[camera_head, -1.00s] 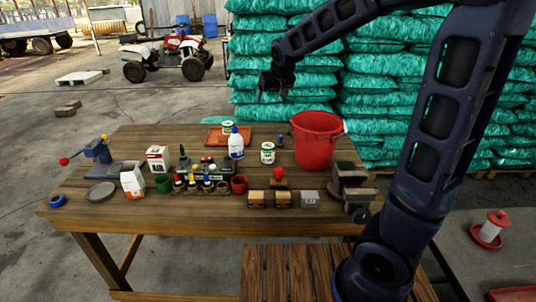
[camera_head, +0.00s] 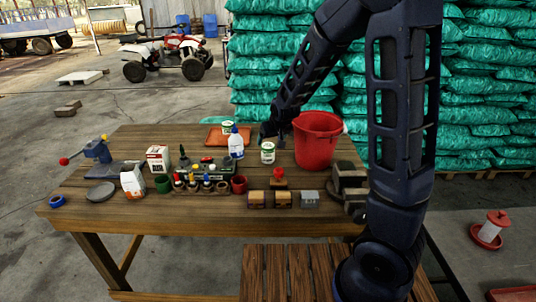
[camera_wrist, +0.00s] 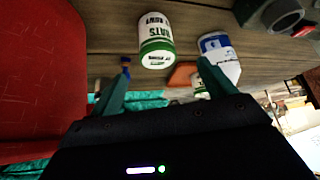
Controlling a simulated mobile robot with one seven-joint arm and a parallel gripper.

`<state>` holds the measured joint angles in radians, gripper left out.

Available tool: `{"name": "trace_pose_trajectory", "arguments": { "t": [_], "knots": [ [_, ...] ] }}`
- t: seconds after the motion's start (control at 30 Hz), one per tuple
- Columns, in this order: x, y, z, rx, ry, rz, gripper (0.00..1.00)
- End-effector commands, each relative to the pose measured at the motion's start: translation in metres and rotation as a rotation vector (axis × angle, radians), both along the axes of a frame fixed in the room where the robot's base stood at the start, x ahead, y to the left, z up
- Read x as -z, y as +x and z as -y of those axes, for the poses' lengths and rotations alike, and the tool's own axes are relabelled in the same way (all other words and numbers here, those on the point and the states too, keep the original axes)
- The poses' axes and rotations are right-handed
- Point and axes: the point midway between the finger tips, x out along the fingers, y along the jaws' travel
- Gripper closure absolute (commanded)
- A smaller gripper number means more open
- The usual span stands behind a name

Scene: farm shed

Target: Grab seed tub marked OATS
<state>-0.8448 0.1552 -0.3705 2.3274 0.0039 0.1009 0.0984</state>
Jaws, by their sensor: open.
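The white tub with green bands (camera_wrist: 156,45) reads OATS, upside down in the wrist view. It stands on the wooden table between the white bottle and the red bucket, and in the head view (camera_head: 268,153) it is small. A second, similar tub (camera_head: 227,127) stands at the orange tray; its marking is too small to read. My gripper (camera_wrist: 164,64) is open and empty, its fingers spread to either side of the OATS tub's line in the wrist view. In the head view my gripper (camera_head: 268,133) is just behind and above the OATS tub, apart from it.
The red bucket (camera_head: 317,140) stands close on the right. A white bottle with a blue label (camera_head: 236,144) stands close on the left, before the orange tray (camera_head: 214,137). A red-knobbed block (camera_head: 278,178) and several small boxes lie nearer the front edge.

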Motion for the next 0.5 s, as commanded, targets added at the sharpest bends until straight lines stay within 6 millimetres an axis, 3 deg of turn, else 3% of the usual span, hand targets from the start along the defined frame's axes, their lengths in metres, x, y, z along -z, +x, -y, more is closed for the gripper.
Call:
{"name": "trace_pose_trajectory", "arguments": {
  "t": [0.5],
  "knots": [
    [0.038,0.024,-0.009,0.001,-0.001,-0.001,0.18]
  ]
}}
